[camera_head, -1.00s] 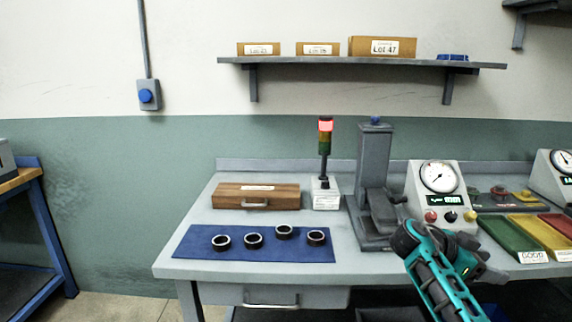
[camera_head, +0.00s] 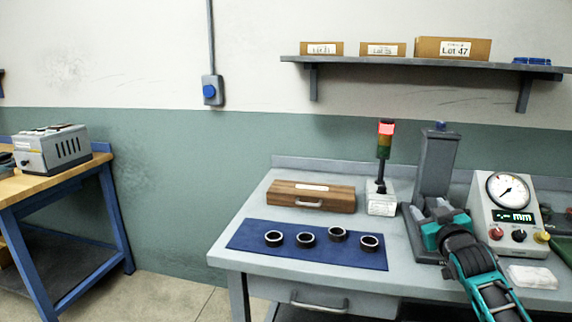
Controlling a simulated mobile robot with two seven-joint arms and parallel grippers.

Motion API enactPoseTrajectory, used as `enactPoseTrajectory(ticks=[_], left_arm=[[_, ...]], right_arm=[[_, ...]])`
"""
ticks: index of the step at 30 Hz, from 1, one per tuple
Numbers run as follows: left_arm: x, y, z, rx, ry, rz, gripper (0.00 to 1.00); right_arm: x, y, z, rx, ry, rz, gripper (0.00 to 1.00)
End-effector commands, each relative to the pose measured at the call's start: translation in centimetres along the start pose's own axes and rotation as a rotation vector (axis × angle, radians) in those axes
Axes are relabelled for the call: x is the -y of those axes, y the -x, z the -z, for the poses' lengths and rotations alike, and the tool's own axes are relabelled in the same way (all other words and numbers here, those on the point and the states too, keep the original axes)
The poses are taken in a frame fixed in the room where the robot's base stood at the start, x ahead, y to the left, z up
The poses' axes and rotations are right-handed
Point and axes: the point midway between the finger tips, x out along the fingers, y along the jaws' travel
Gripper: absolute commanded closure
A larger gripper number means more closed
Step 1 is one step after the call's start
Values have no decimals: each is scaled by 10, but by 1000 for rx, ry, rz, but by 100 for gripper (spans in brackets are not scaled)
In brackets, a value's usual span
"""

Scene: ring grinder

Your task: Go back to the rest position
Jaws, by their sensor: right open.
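My right gripper (camera_head: 432,212) is open, at the foot of the grey press stand (camera_head: 437,165). It overlaps the stand in the picture, and I cannot tell whether they touch. My teal right arm comes in from the bottom right. The fingertips are small and partly hard to make out against the grey stand. I see no ring between them. My left gripper is not in view. Several dark rings (camera_head: 306,240) lie on the blue mat (camera_head: 255,238) on the grey workbench (camera_head: 228,262).
A wooden box (camera_head: 310,196) and a signal lamp lit red (camera_head: 386,128) stand behind the mat. A dial gauge box (camera_head: 505,205) and a white block (camera_head: 532,277) are at the right. A blue-framed table (camera_head: 60,195) stands left, with open floor between.

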Motion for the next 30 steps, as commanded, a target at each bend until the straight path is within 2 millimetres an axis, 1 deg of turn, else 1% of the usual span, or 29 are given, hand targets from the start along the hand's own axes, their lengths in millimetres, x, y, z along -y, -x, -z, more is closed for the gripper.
enactPoseTrajectory(ticks=[1, 5, 8, 9, 11, 12, 14, 15, 17, 18, 20, 21, 24, 27, 30], left_arm=[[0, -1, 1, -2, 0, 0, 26], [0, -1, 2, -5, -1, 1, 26], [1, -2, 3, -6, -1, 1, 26], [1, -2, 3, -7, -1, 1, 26], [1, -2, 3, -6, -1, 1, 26], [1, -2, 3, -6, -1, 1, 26], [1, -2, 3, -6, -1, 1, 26], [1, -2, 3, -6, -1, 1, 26], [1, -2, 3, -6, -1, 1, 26], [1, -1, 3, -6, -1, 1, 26], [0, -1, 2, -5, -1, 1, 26], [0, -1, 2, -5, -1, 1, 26], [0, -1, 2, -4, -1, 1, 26], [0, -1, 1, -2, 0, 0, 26], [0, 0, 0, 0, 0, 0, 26]], right_arm=[[21, 13, -28, 40, -4, 32, 43], [57, 44, -68, 92, -14, 87, 43], [87, 76, -101, 142, -28, 136, 43], [100, 92, -115, 164, -35, 156, 43], [119, 118, -136, 200, -49, 189, 43], [132, 138, -150, 226, -61, 210, 43], [150, 169, -168, 265, -78, 242, 43], [161, 190, -179, 292, -92, 262, 43], [176, 223, -193, 331, -113, 289, 43], [186, 245, -201, 358, -128, 306, 43], [197, 276, -211, 396, -149, 328, 43], [203, 295, -215, 419, -163, 340, 43], [214, 334, -223, 469, -193, 361, 43], [220, 360, -226, 502, -213, 374, 43], [223, 373, -227, 519, -224, 379, 43]])
